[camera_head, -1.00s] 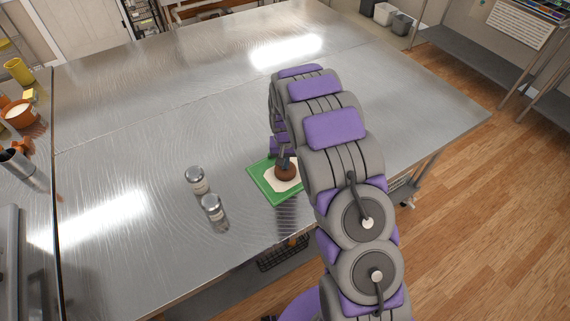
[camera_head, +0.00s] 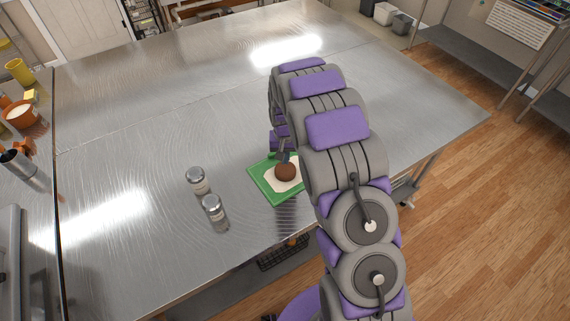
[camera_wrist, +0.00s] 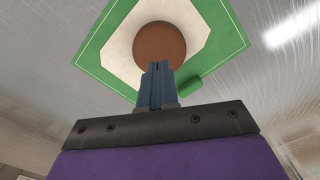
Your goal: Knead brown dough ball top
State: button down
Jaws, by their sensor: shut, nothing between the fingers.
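The brown dough ball (camera_head: 285,172) sits on a pale sheet (camera_head: 268,181) on a green board (camera_head: 263,186) on the metal table. In the wrist view the dough ball (camera_wrist: 159,44) is round and lies just beyond my fingertips. My gripper (camera_wrist: 157,68) is shut and empty, its tips overlapping the near edge of the ball in that view. In the head view my gripper (camera_head: 283,155) is at the far side of the ball, partly hidden by my arm. I cannot tell whether the tips touch the ball.
Two metal-lidded shakers (camera_head: 199,181) (camera_head: 214,209) stand left of the board on the table (camera_head: 150,150). Pots and a yellow cup (camera_head: 18,71) stand at the far left. Much of the table is clear.

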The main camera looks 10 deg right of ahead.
notch_tip(320, 180, up, 6)
jog(key=shift+p, duration=0.8)
dwell(0.3)
jog(key=s+r+b, duration=0.2)
jog(key=s+r, duration=0.4)
jog(key=s, duration=0.4)
jog(key=s+r+b, duration=0.1)
jog(key=s+r, duration=0.5)
jog(key=s, duration=0.4)
jog(key=s+n+g+b, duration=0.1)
jog(key=s+n+b, duration=0.1)
jog(key=s, duration=2)
jog(key=shift+r+g+b, duration=0.4)
jog(key=shift+r, duration=0.05)
